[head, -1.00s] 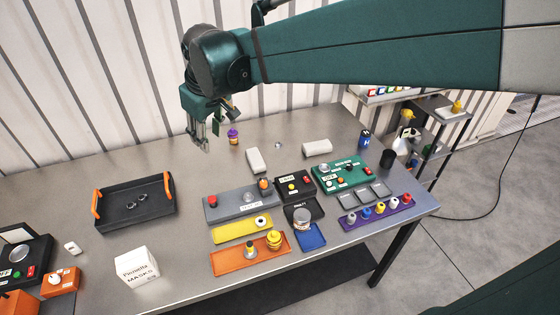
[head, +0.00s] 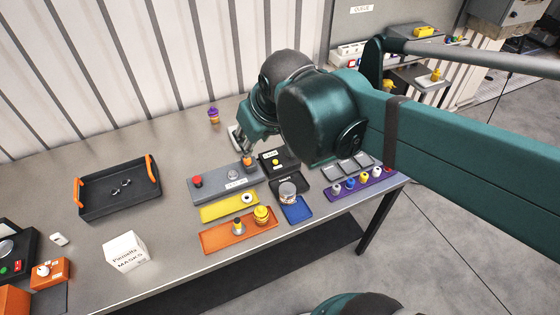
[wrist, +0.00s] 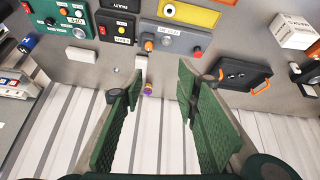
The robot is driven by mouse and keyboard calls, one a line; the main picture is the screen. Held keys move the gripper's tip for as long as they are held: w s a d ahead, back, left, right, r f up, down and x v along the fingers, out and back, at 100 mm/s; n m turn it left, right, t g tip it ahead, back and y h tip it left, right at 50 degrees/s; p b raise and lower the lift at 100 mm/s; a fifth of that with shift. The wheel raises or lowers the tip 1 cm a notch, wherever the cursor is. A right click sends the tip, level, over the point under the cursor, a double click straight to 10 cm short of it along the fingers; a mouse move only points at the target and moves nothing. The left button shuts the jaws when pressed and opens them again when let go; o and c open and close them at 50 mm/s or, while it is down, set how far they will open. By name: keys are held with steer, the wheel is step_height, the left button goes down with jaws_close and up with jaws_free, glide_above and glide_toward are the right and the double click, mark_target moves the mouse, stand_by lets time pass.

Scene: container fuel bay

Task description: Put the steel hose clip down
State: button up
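My gripper (head: 245,152) hangs over the back edge of the grey control box, beside its orange knob. In the wrist view my gripper (wrist: 162,90) has its two green fingers wide apart, with nothing held between them. Two small shiny metal pieces (head: 121,187) lie in the black tray with orange handles (head: 95,208) at the left. They also show in the wrist view (wrist: 234,75). They may be hose clips, but they are too small to tell. I cannot pick out the steel hose clip for certain.
The grey control box (head: 212,190), yellow plate (head: 222,209) and orange plate (head: 215,241) lie in front of my gripper. A purple-capped bottle (head: 214,115) stands behind it. A white box (head: 125,251) stands at front left. Bare table lies between tray and control box.

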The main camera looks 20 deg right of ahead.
steer(key=s+d+f+m+t, duration=0.1)
steer(key=s+d+f+m, duration=0.1)
steer(key=s, duration=0.4)
steer(key=shift+s+d+f+h, duration=0.3)
steer(key=shift+s+d+f, duration=0.1)
steer(key=shift+d+f, duration=0.5)
stand_by(1.0)
steer(key=o, duration=0.8)
steer(key=shift+c, duration=0.2)
steer(key=shift+d+r, duration=0.1)
